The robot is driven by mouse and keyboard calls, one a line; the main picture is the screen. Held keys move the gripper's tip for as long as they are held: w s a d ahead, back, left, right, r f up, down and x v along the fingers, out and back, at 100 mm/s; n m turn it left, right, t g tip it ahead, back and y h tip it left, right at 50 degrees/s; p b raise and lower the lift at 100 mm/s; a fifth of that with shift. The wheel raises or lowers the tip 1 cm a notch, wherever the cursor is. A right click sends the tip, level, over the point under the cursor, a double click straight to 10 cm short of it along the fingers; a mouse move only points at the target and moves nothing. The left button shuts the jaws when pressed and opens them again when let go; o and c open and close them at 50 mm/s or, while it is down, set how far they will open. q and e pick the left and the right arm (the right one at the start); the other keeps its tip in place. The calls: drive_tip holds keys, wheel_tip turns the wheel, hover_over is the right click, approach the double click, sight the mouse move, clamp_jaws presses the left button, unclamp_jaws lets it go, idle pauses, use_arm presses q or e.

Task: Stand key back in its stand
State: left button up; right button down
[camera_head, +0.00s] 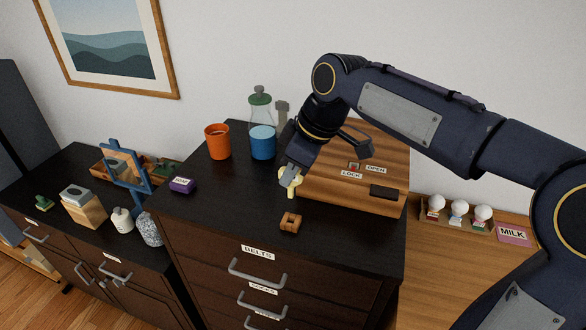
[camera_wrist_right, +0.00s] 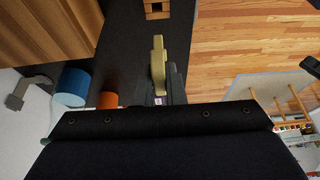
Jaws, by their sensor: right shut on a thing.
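The pale brass key (camera_head: 291,187) is in my right gripper (camera_head: 289,176), above the dark dresser top and left of the wooden lock box. The right gripper is shut on it. In the right wrist view the key (camera_wrist_right: 158,60) sticks out ahead of the fingers (camera_wrist_right: 160,84). The stand, a small wooden block with an opening (camera_head: 291,223), sits on the dresser near its front edge, apart from the key. It also shows at the top of the right wrist view (camera_wrist_right: 157,14). My left gripper is out of view.
The wooden box with LOCK and OPEN labels (camera_head: 325,186) stands right of the key. An orange cup (camera_head: 217,141), a blue container (camera_head: 262,143) and a green-topped glass bottle (camera_head: 260,101) are behind. A purple block (camera_head: 182,185) is left. Dresser top around the stand is clear.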

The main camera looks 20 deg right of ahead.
sight(293, 190)
drive_tip(key=shift+f+b, duration=2.1)
drive_tip(key=shift+f, duration=0.85)
drive_tip(key=shift+f+b, duration=1)
drive_tip(key=shift+f, duration=0.45)
drive_tip(key=c, duration=1.4)
unclamp_jaws()
drive_tip(key=shift+r, duration=0.15)
drive_tip(key=v, duration=0.7)
drive_tip(key=shift+r, duration=0.3)
drive_tip(key=shift+s+d, duration=0.1)
